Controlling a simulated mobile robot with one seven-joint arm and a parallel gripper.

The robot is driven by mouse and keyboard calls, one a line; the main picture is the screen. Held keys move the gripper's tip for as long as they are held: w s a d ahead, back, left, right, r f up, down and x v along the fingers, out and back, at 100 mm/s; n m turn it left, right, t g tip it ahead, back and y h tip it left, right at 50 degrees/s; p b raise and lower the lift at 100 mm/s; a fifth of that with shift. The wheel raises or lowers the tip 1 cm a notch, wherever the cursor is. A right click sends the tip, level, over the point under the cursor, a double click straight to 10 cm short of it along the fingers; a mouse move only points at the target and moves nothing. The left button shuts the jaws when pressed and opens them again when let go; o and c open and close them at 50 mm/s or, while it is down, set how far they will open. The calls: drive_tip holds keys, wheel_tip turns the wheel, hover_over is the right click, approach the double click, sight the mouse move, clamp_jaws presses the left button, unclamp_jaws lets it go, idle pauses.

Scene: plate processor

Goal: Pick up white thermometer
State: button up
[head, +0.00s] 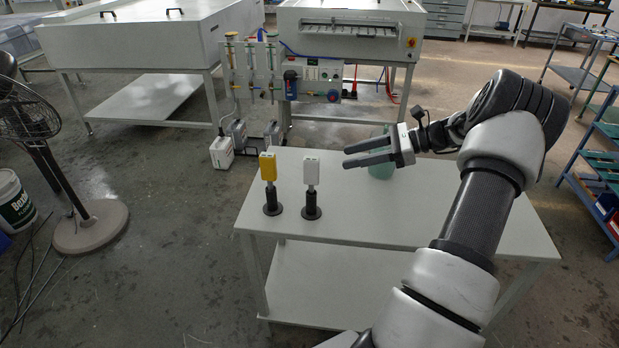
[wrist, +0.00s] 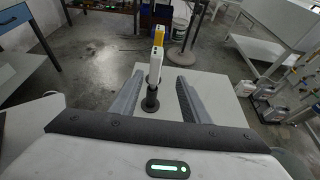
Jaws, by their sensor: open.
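The white thermometer (head: 311,172) stands upright in a black round-based holder (head: 311,206) on the grey-white table (head: 400,218). In the wrist view the white thermometer (wrist: 155,66) shows ahead, between the lines of the two fingers, with its black holder (wrist: 150,100) below. My gripper (head: 350,155) is open and empty, to the right of the white thermometer in the head view and apart from it. The gripper also shows in the wrist view (wrist: 157,84). A yellow thermometer (head: 268,167) stands in a similar black holder to the left of the white one.
A green translucent container (head: 382,166) stands on the table behind my gripper. A large grey machine (head: 350,30) with a panel of tubes and valves stands behind. A fan (head: 85,222) and a white bucket (head: 14,203) are at the left. The table's front right is clear.

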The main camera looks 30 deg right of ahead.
sight(318, 165)
drive_tip(key=x, duration=1)
drive_tip(key=shift+w+a, duration=0.1)
drive_tip(key=shift+a, duration=0.2)
drive_tip(key=shift+s+a+r+x, duration=0.1)
drive_tip(key=shift+x, duration=0.8)
drive_tip(key=shift+s+a+r+x, duration=0.1)
drive_tip(key=shift+x, duration=0.8)
drive_tip(key=shift+s+a+r+x, duration=0.1)
drive_tip(key=shift+x, duration=0.8)
clamp_jaws()
